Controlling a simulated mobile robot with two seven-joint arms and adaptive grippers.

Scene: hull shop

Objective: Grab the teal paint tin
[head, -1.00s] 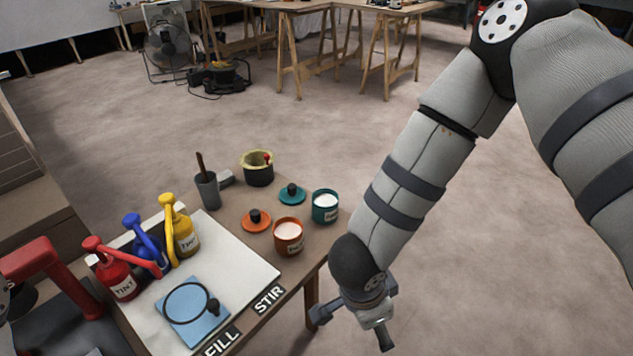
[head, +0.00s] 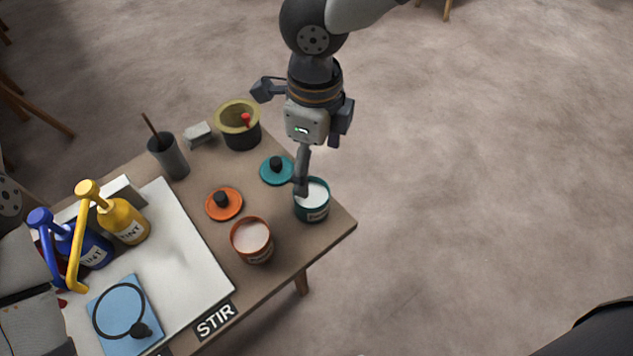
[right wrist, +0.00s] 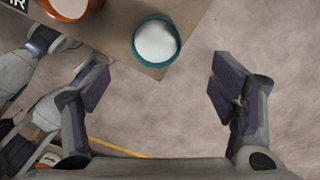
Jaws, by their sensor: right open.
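The teal paint tin (head: 314,211) stands upright and open near the table's right corner, with pale paint inside. In the right wrist view the teal tin (right wrist: 157,62) is near the top, beyond the fingertips and between their lines. My right gripper (head: 302,140) is open and empty, above and behind the tin. One of its fingers overlaps the tin's rim in the head view; I cannot tell whether they touch. In the right wrist view its spread fingers (right wrist: 162,78) have bare floor between them.
An orange tin (head: 253,243) stands close in front-left of the teal one. A teal lid (head: 275,173) and orange lid (head: 223,204) lie nearby. A dark pot (head: 240,137) and grey cup (head: 170,158) stand behind. Open floor lies right of the table.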

